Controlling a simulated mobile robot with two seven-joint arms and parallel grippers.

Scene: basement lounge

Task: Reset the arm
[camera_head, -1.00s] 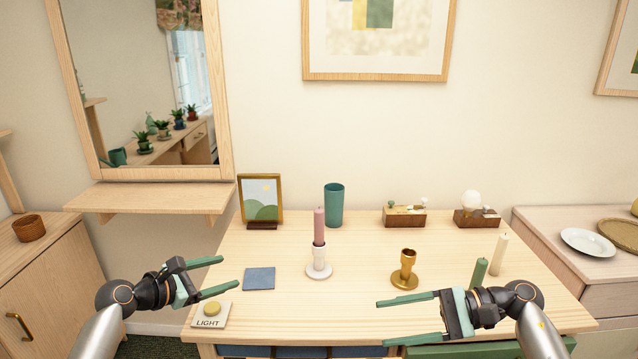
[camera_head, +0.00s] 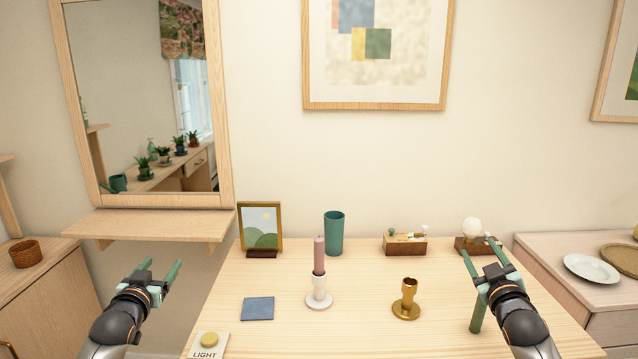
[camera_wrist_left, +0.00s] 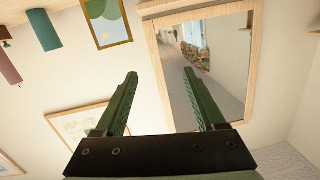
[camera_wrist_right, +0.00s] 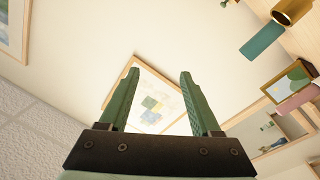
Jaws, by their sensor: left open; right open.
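My left gripper (camera_head: 160,268) is open and empty at the left, in front of the mirror shelf and left of the table. Its fingers also show spread apart in the left wrist view (camera_wrist_left: 163,95). My right gripper (camera_head: 479,253) is open over the right part of the table, its fingers pointing toward the back wall. Its spread fingers show with nothing between them in the right wrist view (camera_wrist_right: 160,95). A green candle (camera_head: 477,316) stands partly hidden beside my right gripper. The cream candle seen earlier is hidden.
On the table (camera_head: 360,335) are a pink candle (camera_head: 319,255) in a white holder (camera_head: 319,292), a brass holder (camera_head: 406,301), a blue square (camera_head: 257,308), a green cup (camera_head: 334,233), a picture frame (camera_head: 261,229), wooden blocks (camera_head: 405,244) and a light button (camera_head: 208,341).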

